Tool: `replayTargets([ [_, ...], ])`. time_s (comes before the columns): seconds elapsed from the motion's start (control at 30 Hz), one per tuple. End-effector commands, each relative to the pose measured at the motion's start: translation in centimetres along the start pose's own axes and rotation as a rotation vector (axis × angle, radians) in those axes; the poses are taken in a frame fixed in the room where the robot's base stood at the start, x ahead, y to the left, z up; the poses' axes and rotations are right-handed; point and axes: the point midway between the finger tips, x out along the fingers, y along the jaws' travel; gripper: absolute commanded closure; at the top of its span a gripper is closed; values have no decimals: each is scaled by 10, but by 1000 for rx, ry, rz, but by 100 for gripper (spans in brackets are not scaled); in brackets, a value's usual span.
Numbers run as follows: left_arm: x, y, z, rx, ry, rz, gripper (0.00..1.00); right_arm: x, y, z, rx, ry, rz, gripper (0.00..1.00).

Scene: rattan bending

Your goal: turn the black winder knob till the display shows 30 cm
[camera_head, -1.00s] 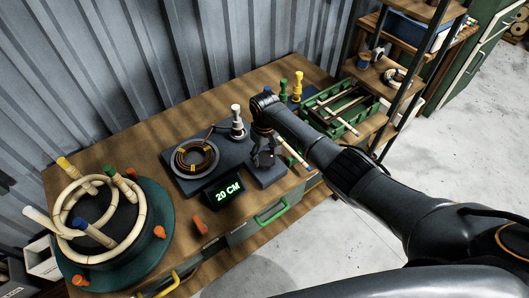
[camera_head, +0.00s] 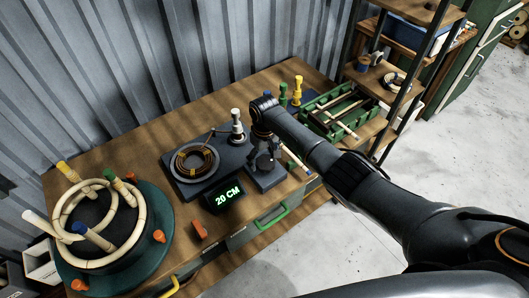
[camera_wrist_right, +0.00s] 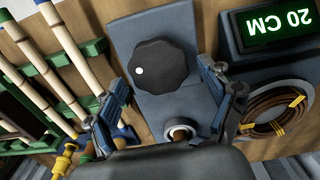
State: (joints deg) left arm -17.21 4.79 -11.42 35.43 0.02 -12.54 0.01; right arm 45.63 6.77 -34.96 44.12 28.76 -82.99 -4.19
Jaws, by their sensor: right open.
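The black winder knob (camera_wrist_right: 160,66) is round with a scalloped rim and a white dot on its left side in the wrist view. It sits on a grey block. My right gripper (camera_wrist_right: 165,78) is open, its two fingers apart on either side of the knob's lower part in that view; I cannot tell whether they touch it. In the head view my right gripper (camera_head: 263,160) hangs over the winder and mostly hides the knob. The display (camera_head: 227,195) shows 20 CM in green; it also appears upside down in the wrist view (camera_wrist_right: 281,23). My left gripper is not in view.
A coil (camera_head: 195,159) lies on the dark plate left of the winder, with a white-topped peg (camera_head: 236,122) behind it. A round bending form with rattan hoops (camera_head: 102,218) stands at the left. A green crate of sticks (camera_head: 335,112) is at the right, near yellow and green pegs.

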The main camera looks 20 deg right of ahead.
Motion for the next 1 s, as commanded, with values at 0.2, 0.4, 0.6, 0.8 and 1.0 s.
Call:
replayTargets([
  [0.2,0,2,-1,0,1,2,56,-33,0,-1,-1,6,1,18],
  [0.4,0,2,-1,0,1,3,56,-76,0,-1,0,4,0,18],
  [0.6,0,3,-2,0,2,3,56,-107,0,-1,0,2,0,18],
  [0.8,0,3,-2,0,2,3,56,-117,0,0,1,-1,0,18],
  [1.0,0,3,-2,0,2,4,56,-117,0,0,1,-1,0,18],
])
